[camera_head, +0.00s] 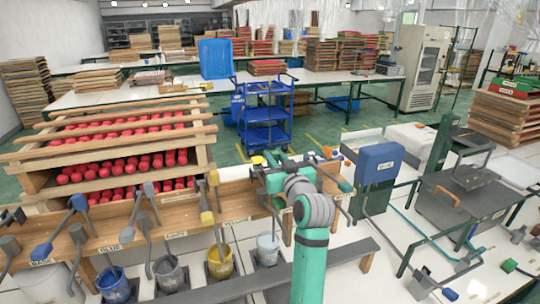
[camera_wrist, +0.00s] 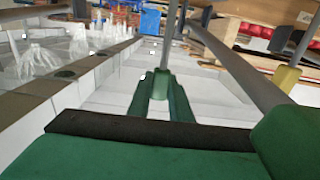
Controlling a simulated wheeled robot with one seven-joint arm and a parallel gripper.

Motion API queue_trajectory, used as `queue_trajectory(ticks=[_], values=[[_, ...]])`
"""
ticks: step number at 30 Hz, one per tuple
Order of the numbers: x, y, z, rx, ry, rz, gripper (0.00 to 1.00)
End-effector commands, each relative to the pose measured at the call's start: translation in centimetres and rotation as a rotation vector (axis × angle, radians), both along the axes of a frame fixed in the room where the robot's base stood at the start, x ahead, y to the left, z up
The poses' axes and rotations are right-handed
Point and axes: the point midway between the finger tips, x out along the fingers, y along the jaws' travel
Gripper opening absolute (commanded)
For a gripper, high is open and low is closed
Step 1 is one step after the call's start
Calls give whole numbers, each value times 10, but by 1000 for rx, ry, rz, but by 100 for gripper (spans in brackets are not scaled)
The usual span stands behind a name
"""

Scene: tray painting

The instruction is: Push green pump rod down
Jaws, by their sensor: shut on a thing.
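My arm hides part of the bench and pump in the head view.
Yellow (camera_head: 220,262), grey (camera_head: 168,272) and blue (camera_head: 113,288) buckets stand to the left under other pump levers. A yellow pump handle (camera_head: 207,218) is close on the left. A grey rail (camera_head: 235,285) runs in front. A blue box-shaped part (camera_head: 380,162) stands at right.

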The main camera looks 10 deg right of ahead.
Motion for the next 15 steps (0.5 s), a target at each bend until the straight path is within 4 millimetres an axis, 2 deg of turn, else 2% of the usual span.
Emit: queue_trajectory(ticks=[2, 3, 4, 5, 15], values=[[0, 0, 0, 0, 1, 1, 0], [0, 0, 0, 0, 1, 1, 28], [0, 0, 0, 0, 1, 1, 35], [0, 0, 0, 0, 1, 1, 38], [-3, 1, 0, 0, 0, 2, 38]])
